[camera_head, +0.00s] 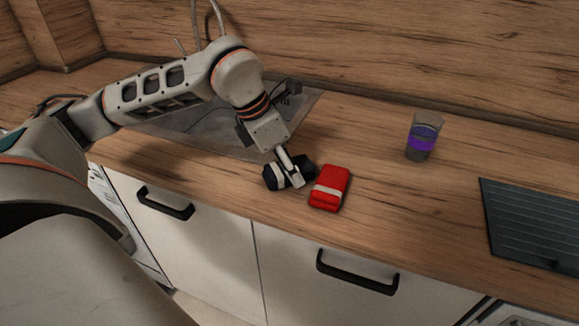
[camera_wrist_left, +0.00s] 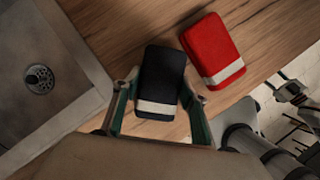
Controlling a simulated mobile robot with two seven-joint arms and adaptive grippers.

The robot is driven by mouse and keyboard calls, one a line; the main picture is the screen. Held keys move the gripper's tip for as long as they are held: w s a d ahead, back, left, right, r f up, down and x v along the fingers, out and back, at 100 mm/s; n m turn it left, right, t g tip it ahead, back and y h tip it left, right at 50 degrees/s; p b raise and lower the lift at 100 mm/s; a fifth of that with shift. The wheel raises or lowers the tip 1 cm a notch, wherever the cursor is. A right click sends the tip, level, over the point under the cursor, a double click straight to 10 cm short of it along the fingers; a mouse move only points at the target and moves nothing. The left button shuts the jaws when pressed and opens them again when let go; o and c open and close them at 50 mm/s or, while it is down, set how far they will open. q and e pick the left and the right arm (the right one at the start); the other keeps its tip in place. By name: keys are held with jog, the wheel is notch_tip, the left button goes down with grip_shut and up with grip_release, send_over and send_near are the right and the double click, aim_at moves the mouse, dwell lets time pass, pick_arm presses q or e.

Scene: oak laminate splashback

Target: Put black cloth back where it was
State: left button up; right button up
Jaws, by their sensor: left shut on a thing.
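The black cloth (camera_head: 272,178) is a folded dark bundle with a white band, on the wooden counter just right of the sink. In the left wrist view the black cloth (camera_wrist_left: 162,75) lies between the fingers of my left gripper (camera_wrist_left: 158,103). My left gripper (camera_head: 290,178) is shut on it in the head view and partly covers it. A red cloth (camera_head: 330,187) with a white band lies close to its right; it also shows in the left wrist view (camera_wrist_left: 212,48).
The grey sink (camera_head: 200,130) is behind and left of the cloth, with its drain (camera_wrist_left: 38,79) in the wrist view. A glass with a purple band (camera_head: 422,137) stands at the back right. A dark ribbed panel (camera_head: 530,222) lies at the right. Counter between them is clear.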

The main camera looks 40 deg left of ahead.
pick_arm(q)
jog(key=shift+f, duration=0.1)
jog(key=o, duration=1.1)
jog(key=shift+f, duration=0.1)
jog(key=shift+c, duration=0.2)
jog(key=shift+r, duration=0.4)
jog(key=p+v, duration=0.1)
jog(key=v, duration=0.9)
jog(key=shift+a+r+p, duration=0.1)
jog(key=shift+r+p, duration=0.1)
jog(key=shift+p, duration=0.2)
jog(key=shift+s+a+r, duration=0.15)
jog(key=shift+s+r, duration=0.1)
jog(key=shift+r, duration=0.35)
